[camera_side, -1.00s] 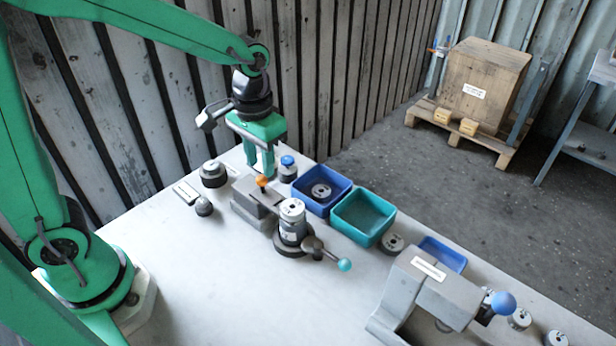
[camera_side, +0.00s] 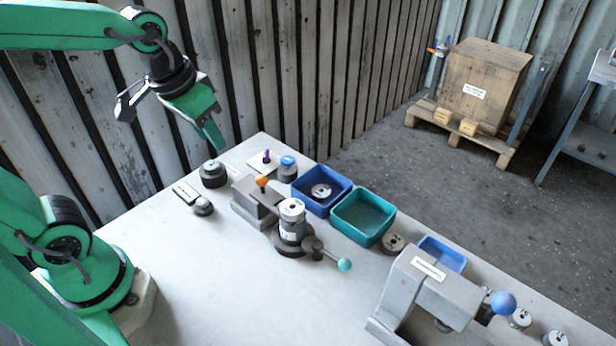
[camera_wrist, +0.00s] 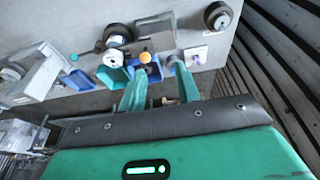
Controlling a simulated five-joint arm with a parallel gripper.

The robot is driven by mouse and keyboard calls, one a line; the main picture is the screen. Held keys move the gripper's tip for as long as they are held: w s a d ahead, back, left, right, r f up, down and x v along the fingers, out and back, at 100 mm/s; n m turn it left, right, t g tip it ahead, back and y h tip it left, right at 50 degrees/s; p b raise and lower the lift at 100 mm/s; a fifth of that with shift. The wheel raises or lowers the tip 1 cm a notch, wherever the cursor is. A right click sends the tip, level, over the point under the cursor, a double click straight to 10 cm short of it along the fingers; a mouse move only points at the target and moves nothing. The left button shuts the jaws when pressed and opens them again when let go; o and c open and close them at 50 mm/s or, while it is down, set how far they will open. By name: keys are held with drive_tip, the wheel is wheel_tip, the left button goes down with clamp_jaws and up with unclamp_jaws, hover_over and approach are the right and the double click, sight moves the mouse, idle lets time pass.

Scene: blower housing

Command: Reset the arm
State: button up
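My gripper (camera_side: 214,140) is raised above the far left edge of the table, tilted with its fingers pointing down and to the right. In the wrist view my gripper (camera_wrist: 161,72) shows two green fingers apart, with nothing visible between them. It is clear of the parts on the table (camera_side: 190,270). A small white plate with a purple peg (camera_side: 266,157) lies near the table's far corner, and it also shows in the wrist view (camera_wrist: 196,56).
A blue-topped cylinder (camera_side: 288,168), a grey block with an orange knob (camera_side: 262,182), a blue bin (camera_side: 345,183), a teal bin (camera_side: 386,232) and a press with a blue ball (camera_side: 503,304) stand on the table. A ribbed wall (camera_side: 290,80) rises behind.

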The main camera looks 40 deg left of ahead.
drive_tip(key=shift+s+a+r+t, duration=0.3)
drive_tip(key=shift+s+a+t, duration=0.05)
drive_tip(key=shift+s, duration=0.5)
drive_tip(key=shift+s+a+r+t, duration=0.35)
drive_tip(key=shift+s+t, duration=0.05)
drive_tip(key=shift+s, duration=0.45)
drive_tip(key=shift+s+a+r+t, duration=0.3)
drive_tip(key=shift+s+a+t, duration=0.05)
drive_tip(key=shift+s, duration=0.5)
